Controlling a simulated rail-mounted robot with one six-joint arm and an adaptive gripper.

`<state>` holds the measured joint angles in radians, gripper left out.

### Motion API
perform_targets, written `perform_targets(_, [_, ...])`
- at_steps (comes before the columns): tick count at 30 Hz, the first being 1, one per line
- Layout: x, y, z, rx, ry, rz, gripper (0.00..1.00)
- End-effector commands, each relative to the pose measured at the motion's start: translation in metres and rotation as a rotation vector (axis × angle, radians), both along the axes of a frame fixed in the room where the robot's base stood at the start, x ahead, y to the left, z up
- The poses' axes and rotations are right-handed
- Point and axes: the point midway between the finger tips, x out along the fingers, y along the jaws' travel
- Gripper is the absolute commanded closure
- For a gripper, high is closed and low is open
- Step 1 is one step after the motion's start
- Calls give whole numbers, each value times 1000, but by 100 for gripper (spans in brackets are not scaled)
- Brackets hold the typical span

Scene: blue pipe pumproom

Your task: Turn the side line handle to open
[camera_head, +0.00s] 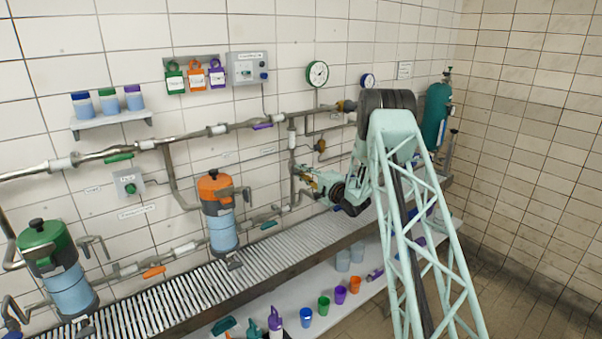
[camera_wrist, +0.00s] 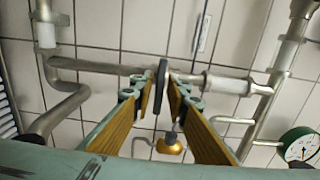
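In the wrist view a dark grey, narrow handle (camera_wrist: 160,82) stands across a grey metal pipe, seen nearly edge-on. I take it for the side line handle, but no label on it can be read. My gripper (camera_wrist: 160,92) has its yellow-padded fingers apart, one on each side of the handle, with visible gaps; how far they reach in depth is unclear. In the head view my gripper (camera_head: 306,178) is at the wall pipes right of the orange-topped vessel. The handle cannot be made out there, behind or among the gripper and pipes.
A brass fitting (camera_wrist: 170,145) and a pressure gauge (camera_wrist: 299,146) lie close by in the wrist view. In the head view an orange-topped vessel (camera_head: 222,226) stands left of my gripper. The slatted bench (camera_head: 180,300) below is mostly bare; cups stand on the shelf under it.

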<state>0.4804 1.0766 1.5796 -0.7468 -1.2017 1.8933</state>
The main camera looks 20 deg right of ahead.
Motion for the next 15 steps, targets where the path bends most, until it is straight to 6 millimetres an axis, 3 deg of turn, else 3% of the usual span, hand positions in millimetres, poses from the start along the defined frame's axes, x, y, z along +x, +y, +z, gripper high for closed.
perform_targets(4, [0, 0, 0, 0, 0, 0, 100])
perform_targets(15, [0, 0, -1, -19, -4, 0, 100])
